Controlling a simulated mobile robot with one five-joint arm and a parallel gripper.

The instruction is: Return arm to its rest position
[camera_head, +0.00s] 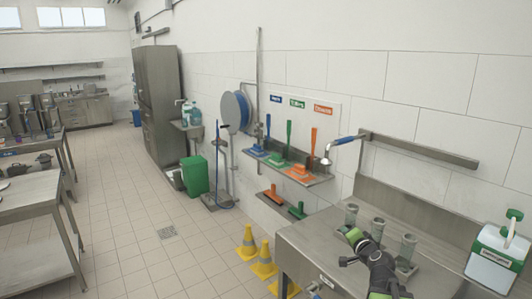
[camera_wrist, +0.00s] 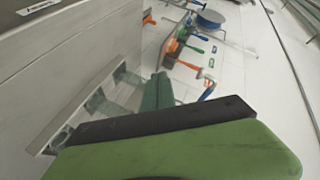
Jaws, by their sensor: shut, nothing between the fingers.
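My gripper (camera_head: 352,237) is raised over the metal counter (camera_head: 322,252) in the head view, close in front of the cups. It is shut and empty. Its green and black body fills the bottom of the wrist view (camera_wrist: 165,140). Three grey, translucent cups stand on the counter: a left cup (camera_head: 351,214), a middle cup (camera_head: 377,228) and a right cup (camera_head: 408,246). My arm partly covers the area below them. I cannot tell from these views whether the gripper touches a cup.
A white and green container (camera_head: 495,258) stands at the counter's right end. Brushes on a wall shelf (camera_head: 300,172) are behind. Yellow cones (camera_head: 262,262) stand left of the counter. The tiled floor (camera_head: 150,260) has free room.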

